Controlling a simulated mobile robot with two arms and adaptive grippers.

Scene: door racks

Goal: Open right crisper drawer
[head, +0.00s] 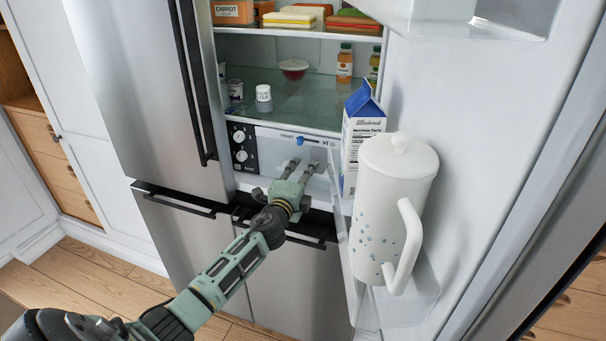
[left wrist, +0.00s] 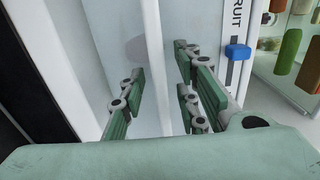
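The crisper drawer (head: 262,172) is a pale front low in the open fridge, with a partly hidden "FRUIT" label and a blue slider (head: 305,141). The slider also shows in the left wrist view (left wrist: 238,52). The drawer looks shut. My left gripper (head: 305,167) reaches in from below, its fingers at the drawer front under the slider. Whether the fingertips touch the panel I cannot tell. My right gripper is not in view.
The open right fridge door holds a white pitcher (head: 390,205) and a blue-topped carton (head: 360,125), close right of my gripper. Shelves above hold food. The left fridge door (head: 150,100) is closed.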

